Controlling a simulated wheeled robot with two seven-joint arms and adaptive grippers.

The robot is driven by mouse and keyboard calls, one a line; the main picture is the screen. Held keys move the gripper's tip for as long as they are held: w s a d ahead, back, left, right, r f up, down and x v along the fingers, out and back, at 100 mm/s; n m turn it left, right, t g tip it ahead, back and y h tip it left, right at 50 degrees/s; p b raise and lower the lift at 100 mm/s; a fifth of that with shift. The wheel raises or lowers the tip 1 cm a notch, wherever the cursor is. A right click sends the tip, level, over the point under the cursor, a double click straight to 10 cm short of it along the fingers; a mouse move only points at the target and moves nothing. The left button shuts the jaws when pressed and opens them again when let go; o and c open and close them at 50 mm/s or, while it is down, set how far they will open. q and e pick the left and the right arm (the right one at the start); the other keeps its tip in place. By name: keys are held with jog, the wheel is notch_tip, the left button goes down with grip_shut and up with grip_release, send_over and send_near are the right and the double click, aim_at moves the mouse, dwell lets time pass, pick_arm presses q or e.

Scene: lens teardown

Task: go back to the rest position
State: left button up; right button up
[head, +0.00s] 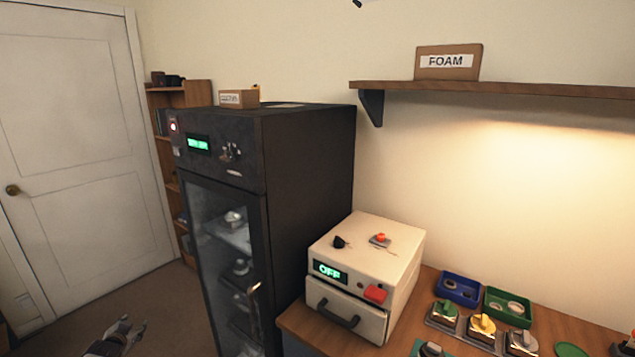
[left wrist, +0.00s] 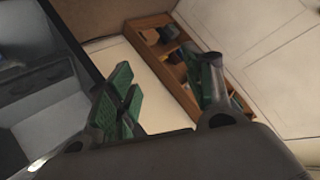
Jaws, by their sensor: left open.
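My left gripper (head: 128,332) shows at the bottom left of the head view, low over the brown floor and in front of the dark cabinet. Its jaws are apart and nothing is between them. In the left wrist view my left gripper (left wrist: 168,100) shows two spread fingers with green pads, with the bookshelf and a pale surface beyond. My right gripper is not in either view.
A dark glass-door cabinet (head: 306,165) stands mid-view. A white box reading OFF (head: 390,250) sits on the wooden table (head: 300,325), with blue (head: 459,288) and green (head: 508,306) trays beside it. A wooden bookshelf (head: 197,95) and white door (head: 75,130) stand left.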

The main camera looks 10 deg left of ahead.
pick_arm(q)
jog(key=s+d+f+m+g+h+p, duration=0.2)
jog(key=s+d+f+g, duration=0.1)
jog(key=s+d+f, duration=0.85)
jog(key=s+d+f+m+g+h+p, duration=0.1)
jog(key=s+d+f+g+p, duration=0.2)
jog(key=s+d+f, duration=1.1)
jog(key=s+d+f+g+h+p, duration=0.1)
jog(key=s+d+f+h+p, duration=0.1)
jog(key=s+d, duration=0.8)
jog(key=s+d+f+g+h+p, duration=0.2)
jog(key=s+d+f+p, duration=0.2)
jog(key=s+d, duration=0.6)
jog(key=d+p, duration=0.1)
jog(key=d, duration=0.5)
jog(key=shift+s+d+m, duration=0.3)
jog(key=shift+d, duration=0.1)
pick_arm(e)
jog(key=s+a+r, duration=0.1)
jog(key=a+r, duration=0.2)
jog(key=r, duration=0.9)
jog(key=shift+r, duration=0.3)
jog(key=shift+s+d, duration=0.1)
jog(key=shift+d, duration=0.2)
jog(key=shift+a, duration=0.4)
